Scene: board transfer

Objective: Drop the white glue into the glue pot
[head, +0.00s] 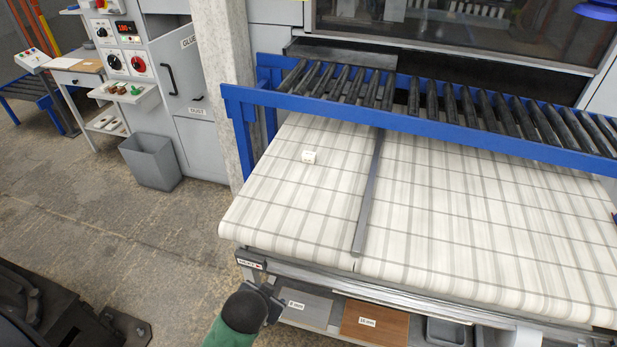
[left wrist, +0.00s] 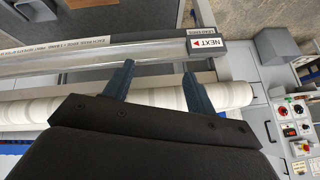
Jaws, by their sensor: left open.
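I cannot make out a glue pot; a cabinet (head: 181,75) at the back left bears a "GLUE" label. My left gripper (head: 270,298) is low at the table's front left corner, well apart from the white thing. My right gripper is not in view.
A blue-framed roller conveyor (head: 420,125) runs along the back of the table (head: 450,230). A grey strip (head: 368,195) divides the table top. A concrete post (head: 222,80) stands behind its left end. A grey bin (head: 150,162) and small shelf (head: 128,92) stand left. Below are labelled boards (head: 374,328).

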